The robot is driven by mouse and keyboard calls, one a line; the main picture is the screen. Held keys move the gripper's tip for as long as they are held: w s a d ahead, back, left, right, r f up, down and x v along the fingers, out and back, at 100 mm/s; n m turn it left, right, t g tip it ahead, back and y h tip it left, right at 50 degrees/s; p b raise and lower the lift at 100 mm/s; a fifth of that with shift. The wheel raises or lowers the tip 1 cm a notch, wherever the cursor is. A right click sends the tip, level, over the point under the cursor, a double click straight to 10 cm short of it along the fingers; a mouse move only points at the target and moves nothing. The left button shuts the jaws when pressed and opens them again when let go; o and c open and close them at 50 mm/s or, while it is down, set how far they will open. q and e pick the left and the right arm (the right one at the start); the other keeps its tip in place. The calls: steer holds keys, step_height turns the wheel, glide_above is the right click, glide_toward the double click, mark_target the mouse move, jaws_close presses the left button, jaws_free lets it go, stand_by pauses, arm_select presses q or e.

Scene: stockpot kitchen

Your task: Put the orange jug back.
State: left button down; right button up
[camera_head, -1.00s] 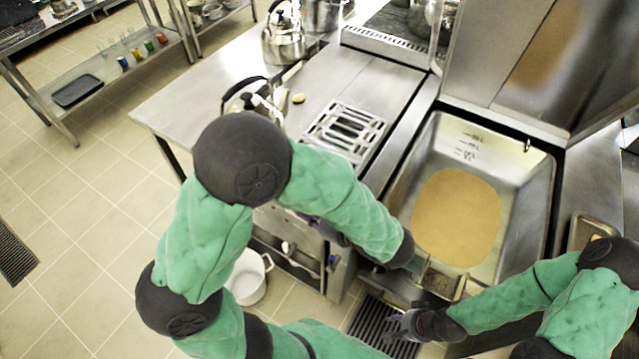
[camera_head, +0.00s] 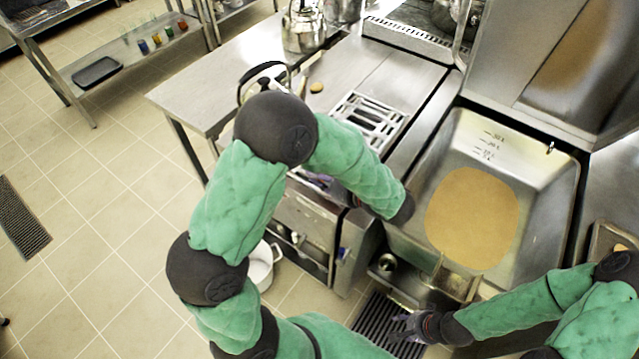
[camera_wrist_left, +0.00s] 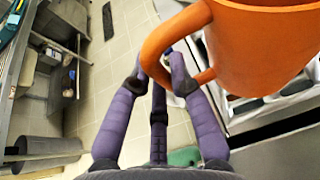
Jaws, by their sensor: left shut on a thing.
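The orange jug (camera_wrist_left: 262,45) fills the upper right of the left wrist view, with its looped handle toward the fingers. My left gripper (camera_wrist_left: 158,76) is shut on that handle, its purple fingers around the lower part of the loop. In the head view the jug cannot be made out; the left hand is mostly hidden behind my green forearm, with only a bit of purple showing. My right gripper (camera_head: 405,329) is low in the head view, in front of the basin and over a dark floor grate; it is too small to tell its opening.
A steel basin (camera_head: 560,180) with tan contents stands right of the left forearm. A white pot (camera_head: 262,268) is low behind my left arm. The tiled floor at left is open.

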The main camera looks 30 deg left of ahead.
arm_select(q)
steer(key=shift+w+a+f+b, duration=0.35)
steer(key=shift+w+f, duration=0.2)
steer(key=shift+f, duration=0.65)
steer(key=shift+w+a+f+b, duration=0.35)
steer(key=shift+w+f, duration=0.25)
steer(key=shift+f, duration=0.65)
steer(key=shift+w+a+f+b, duration=0.3)
steer(key=shift+w+f, duration=0.25)
steer(key=shift+f, duration=0.65)
steer(key=shift+f, duration=0.15)
steer(key=c, duration=1.1)
jaws_free()
steer(key=shift+c, duration=0.2)
steer(key=shift+f, duration=0.1)
steer(key=shift+b, duration=0.35)
steer(key=p+v, duration=0.3)
steer(key=v, duration=0.8)
steer(key=shift+s, duration=0.2)
